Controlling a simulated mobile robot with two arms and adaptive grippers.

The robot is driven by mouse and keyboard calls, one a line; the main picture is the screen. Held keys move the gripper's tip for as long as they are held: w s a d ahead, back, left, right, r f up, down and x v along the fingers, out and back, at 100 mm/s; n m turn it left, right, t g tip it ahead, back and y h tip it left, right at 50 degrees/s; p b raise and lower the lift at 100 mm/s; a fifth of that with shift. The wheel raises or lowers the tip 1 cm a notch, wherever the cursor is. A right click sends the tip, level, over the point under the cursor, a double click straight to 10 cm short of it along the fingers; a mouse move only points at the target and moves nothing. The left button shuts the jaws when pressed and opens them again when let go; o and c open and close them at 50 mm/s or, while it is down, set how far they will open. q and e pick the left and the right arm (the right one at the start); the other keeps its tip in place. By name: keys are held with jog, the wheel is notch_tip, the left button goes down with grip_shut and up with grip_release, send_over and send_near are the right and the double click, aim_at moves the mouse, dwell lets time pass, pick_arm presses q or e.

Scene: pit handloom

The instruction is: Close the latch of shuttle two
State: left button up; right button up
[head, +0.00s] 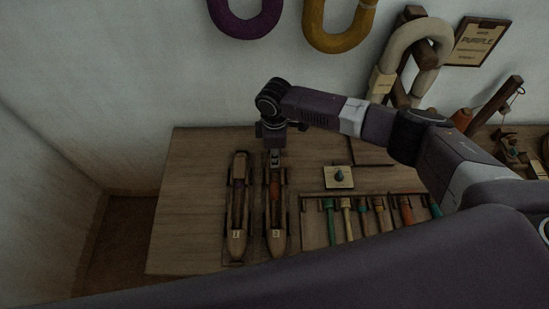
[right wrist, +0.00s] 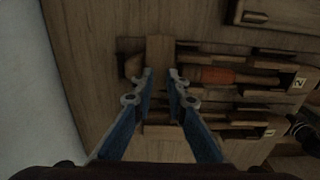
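Shuttle two (head: 277,238) is a long wooden shuttle marked 2, lying in a holder on the table. It carries an orange-red bobbin (right wrist: 225,76) and also shows in the right wrist view. My right gripper (head: 275,161) is over its far end, pointing down. In the right wrist view its two blue fingers (right wrist: 161,75) are apart, with a gap between the tips and nothing held. A plain wooden piece (right wrist: 160,50) shows at and beyond that gap. I cannot make out the latch or its position. My left gripper is not in view.
Shuttle one (head: 237,240) lies parallel, close on the left. A rack of coloured-handled tools (head: 364,204) and a small plate with a dark knob (head: 338,179) are to the right. The table's left part (head: 190,190) is clear. Yarn hanks hang on the wall.

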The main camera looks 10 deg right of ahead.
jog(key=shift+f, duration=0.6)
jog(key=shift+w+f, duration=0.1)
jog(key=shift+f, duration=0.1)
grip_shut()
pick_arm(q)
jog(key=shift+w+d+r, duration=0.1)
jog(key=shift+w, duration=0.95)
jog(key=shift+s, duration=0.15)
